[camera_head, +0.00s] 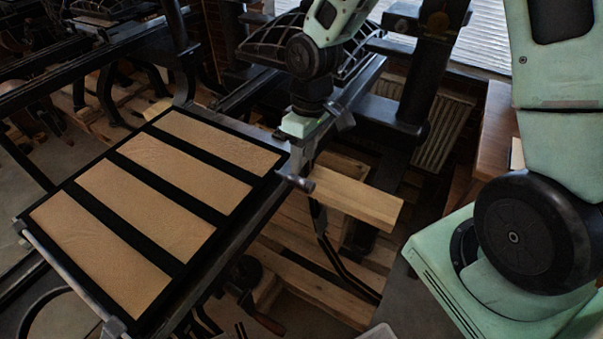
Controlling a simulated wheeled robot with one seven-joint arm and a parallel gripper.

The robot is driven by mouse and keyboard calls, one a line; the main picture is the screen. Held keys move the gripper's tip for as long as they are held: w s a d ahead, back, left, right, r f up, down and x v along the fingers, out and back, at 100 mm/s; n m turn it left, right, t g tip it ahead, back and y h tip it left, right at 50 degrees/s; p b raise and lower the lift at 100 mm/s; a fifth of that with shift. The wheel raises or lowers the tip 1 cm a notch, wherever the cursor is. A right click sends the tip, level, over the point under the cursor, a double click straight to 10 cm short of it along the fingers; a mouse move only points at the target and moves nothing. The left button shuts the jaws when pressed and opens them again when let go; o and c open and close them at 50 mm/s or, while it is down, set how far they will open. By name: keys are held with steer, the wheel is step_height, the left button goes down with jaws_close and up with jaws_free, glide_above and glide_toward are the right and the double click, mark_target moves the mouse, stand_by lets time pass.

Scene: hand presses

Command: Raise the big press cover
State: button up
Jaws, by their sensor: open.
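The big press cover (168,188) is a black frame with several tan panels, lying low over the press at left. A small dark handle (296,182) sticks out at its right edge, near the far right corner. My gripper (308,158) hangs from above, pointing down just above this handle. The fingers are open, small in the view and partly merged with the dark metal behind them. I cannot tell whether they touch the handle or the cover edge.
Dark press rails and a column (432,70) stand behind my arm. A wooden beam (355,195) lies just right of my gripper, with wooden planks below. A second dark press stands at the far left. Grey floor shows at lower right.

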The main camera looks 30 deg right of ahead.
mark_target(301, 179)
steer(key=f, duration=0.6)
steer(key=shift+s+a, duration=0.25)
steer(key=shift+a, duration=0.15)
steer(key=shift+r, duration=0.1)
jaws_close()
